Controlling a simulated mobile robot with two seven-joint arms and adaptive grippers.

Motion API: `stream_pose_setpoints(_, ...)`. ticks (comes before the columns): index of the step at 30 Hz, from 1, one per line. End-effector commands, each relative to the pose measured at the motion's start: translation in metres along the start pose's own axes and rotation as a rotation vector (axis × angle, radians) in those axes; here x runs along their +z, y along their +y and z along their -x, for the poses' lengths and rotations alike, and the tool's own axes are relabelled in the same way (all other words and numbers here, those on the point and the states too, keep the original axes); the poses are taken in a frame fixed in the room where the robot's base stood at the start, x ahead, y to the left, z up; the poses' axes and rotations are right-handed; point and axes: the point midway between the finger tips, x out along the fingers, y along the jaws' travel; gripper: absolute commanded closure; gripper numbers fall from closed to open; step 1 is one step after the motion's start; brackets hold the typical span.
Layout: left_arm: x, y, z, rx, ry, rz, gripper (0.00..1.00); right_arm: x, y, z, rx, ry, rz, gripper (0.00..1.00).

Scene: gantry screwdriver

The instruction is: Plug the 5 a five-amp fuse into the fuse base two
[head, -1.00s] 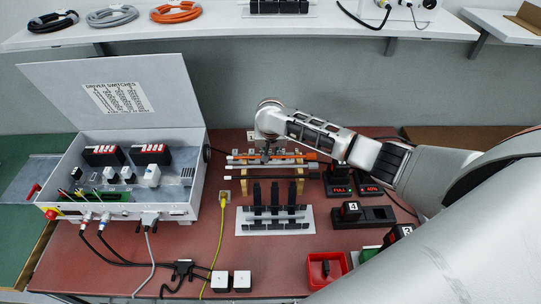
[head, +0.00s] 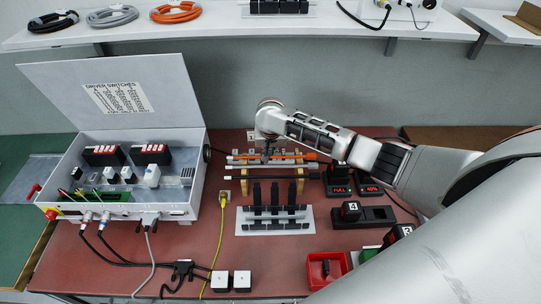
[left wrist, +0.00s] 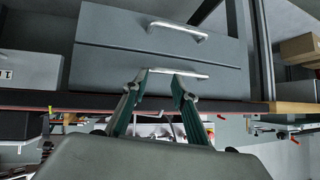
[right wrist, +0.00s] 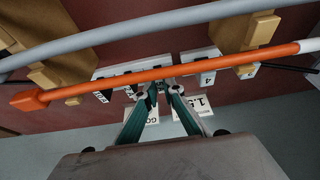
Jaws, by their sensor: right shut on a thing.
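My right gripper (head: 268,155) is at the rack at the back of the red table. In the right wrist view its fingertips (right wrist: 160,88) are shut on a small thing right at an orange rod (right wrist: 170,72). The thing is mostly hidden, and I cannot tell whether it is the five-amp fuse. I cannot tell which is fuse base two. My left gripper (left wrist: 160,74) is open and empty, in front of a grey drawer cabinet (left wrist: 160,50).
An open grey control box (head: 130,175) stands at left. A white stand with black pieces (head: 245,225) is in front of the rack (head: 243,185). A red tray (head: 342,260) and black numbered units (head: 378,216) are at right.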

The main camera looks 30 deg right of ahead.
Motion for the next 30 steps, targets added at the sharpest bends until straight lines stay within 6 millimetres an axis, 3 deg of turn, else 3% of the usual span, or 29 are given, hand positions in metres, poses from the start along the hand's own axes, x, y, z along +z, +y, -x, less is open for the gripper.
stream_pose_setpoints(30,0.001,0.0,0.0,0.0,-0.002,0.0,0.73,-0.012,0.0,0.031,0.0,0.001,0.0,1.0)
